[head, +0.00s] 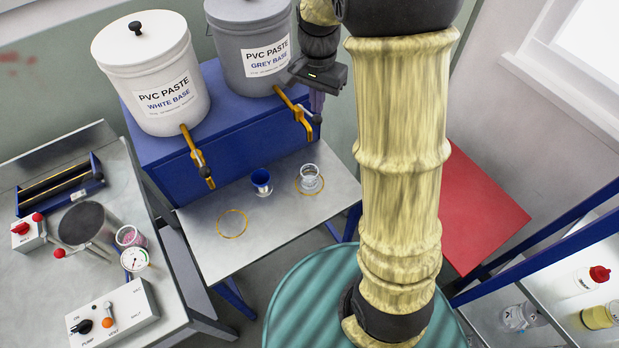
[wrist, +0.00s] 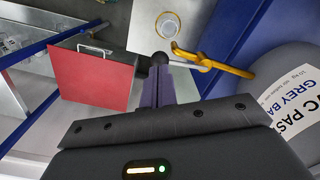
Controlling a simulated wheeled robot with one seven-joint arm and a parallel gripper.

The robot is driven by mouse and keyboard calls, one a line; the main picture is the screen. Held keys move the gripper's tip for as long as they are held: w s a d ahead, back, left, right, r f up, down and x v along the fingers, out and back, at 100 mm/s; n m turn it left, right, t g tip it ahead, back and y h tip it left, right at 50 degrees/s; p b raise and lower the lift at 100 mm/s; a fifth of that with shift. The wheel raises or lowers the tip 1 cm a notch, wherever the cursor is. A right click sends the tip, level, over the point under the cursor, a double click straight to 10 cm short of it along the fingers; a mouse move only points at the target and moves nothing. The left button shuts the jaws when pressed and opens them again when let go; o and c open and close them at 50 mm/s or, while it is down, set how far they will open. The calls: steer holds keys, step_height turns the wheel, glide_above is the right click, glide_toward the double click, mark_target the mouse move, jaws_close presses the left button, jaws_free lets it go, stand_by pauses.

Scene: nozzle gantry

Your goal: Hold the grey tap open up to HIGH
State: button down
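The grey tap (head: 297,112) is a brass spout with a dark-knobbed lever, on the grey-base bucket (head: 255,45). It also shows in the wrist view (wrist: 230,68). My gripper (head: 317,102) is beside it, pointing down, its purple fingers close together. In the wrist view the fingertips (wrist: 168,72) are right at the lever's dark knob (wrist: 161,58); I cannot tell whether they touch it. A clear cup (head: 311,180) stands on the ringed spot below the tap. It shows in the wrist view (wrist: 168,25) too. Any HIGH mark is too small to read.
The white-base bucket (head: 150,75) has its own brass tap (head: 197,158). A blue cup (head: 261,182) and an empty yellow ring (head: 232,223) are on the metal shelf (head: 210,250). A pump control box (head: 115,312) and gauge (head: 134,259) sit on the left bench.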

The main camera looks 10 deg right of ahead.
mark_target(317, 116)
steer(key=shift+f+b, duration=1.2)
steer(key=shift+f, duration=0.85)
steer(key=shift+r, duration=0.2)
stand_by(4.3)
step_height(317, 116, up, 4)
steer(key=p, duration=0.4)
steer(key=shift+f, duration=0.15)
